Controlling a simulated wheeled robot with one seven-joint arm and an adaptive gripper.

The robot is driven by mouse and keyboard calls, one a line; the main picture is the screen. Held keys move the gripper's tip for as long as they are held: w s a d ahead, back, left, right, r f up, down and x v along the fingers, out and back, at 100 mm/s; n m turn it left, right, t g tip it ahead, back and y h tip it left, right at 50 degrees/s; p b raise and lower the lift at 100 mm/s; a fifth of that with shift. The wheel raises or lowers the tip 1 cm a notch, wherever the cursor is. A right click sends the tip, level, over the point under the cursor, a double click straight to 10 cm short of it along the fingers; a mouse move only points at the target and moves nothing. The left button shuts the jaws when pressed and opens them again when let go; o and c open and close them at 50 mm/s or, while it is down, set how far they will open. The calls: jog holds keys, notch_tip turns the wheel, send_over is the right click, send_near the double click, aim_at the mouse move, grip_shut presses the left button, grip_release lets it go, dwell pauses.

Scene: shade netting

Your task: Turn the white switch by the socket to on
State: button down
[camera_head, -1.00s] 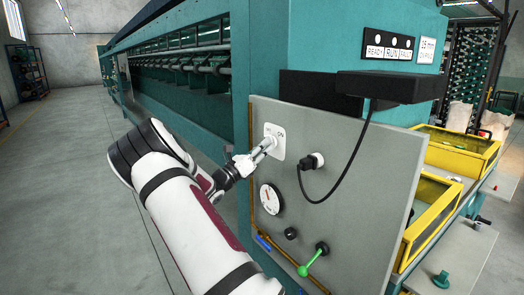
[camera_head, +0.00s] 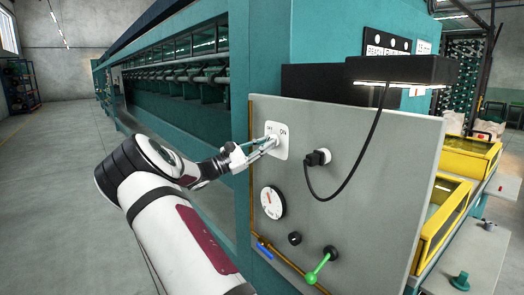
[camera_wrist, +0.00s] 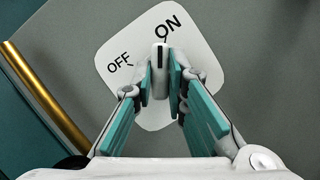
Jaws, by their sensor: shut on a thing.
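The white switch plate (camera_head: 277,140) is on the grey panel, left of the socket (camera_head: 322,157). In the wrist view the plate (camera_wrist: 118,50) carries the words OFF and ON. Its white knob (camera_wrist: 160,58) stands between my fingers, with its black mark pointing up toward the ON tick. My gripper (camera_wrist: 160,75) is shut on the knob, its teal finger pads on both sides. In the head view my gripper (camera_head: 262,147) reaches the plate from the left and hides part of the knob. A black plug with a cable sits in the socket.
A black lamp hood (camera_head: 402,70) with a lit strip juts out above the socket. A dial (camera_head: 272,202), a black knob (camera_head: 294,238) and a green-handled lever (camera_head: 318,269) are lower on the panel. Open floor lies to the left.

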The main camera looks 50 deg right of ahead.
jog(key=shift+d+r+m+g+y+b, duration=0.1)
jog(key=shift+r+m+g+y+b, duration=0.15)
jog(key=shift+m, duration=0.4)
jog(key=shift+d+m+g+y+b, duration=0.15)
jog(key=shift+m+b, duration=0.15)
jog(key=shift+m, duration=0.35)
jog(key=c, duration=1.7)
grip_release()
jog(key=shift+o, duration=0.5)
jog(key=shift+s, duration=0.1)
jog(key=shift+a+f, duration=0.1)
jog(key=shift+f, duration=0.05)
jog(key=v, duration=1.2)
